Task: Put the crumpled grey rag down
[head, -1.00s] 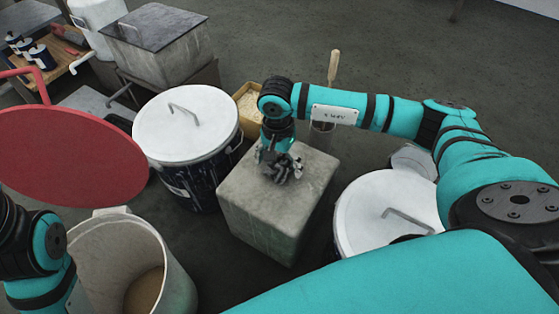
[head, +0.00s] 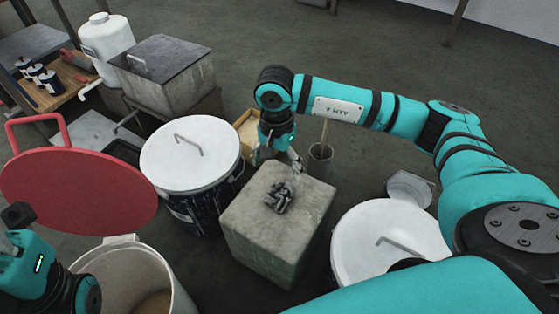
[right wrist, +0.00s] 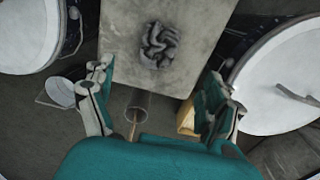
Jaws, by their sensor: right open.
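The crumpled grey rag (head: 280,197) lies in a dark, folded heap on top of the concrete block (head: 255,215). In the right wrist view the rag (right wrist: 159,45) sits on the block's pale top (right wrist: 190,75), with nothing touching it. My right gripper (head: 277,158) is open and empty, just behind the block's far edge and clear of the rag. In the right wrist view its two fingers (right wrist: 160,90) are spread wide apart. My left arm shows at the lower left of the head view, but its gripper fingers are out of sight.
White-lidded drums stand left (head: 190,152) and right (head: 392,240) of the block. A red round lid (head: 78,190) is near my left arm, above an open pale bucket (head: 125,260). A grey cup with a stick (head: 319,160) stands behind the block.

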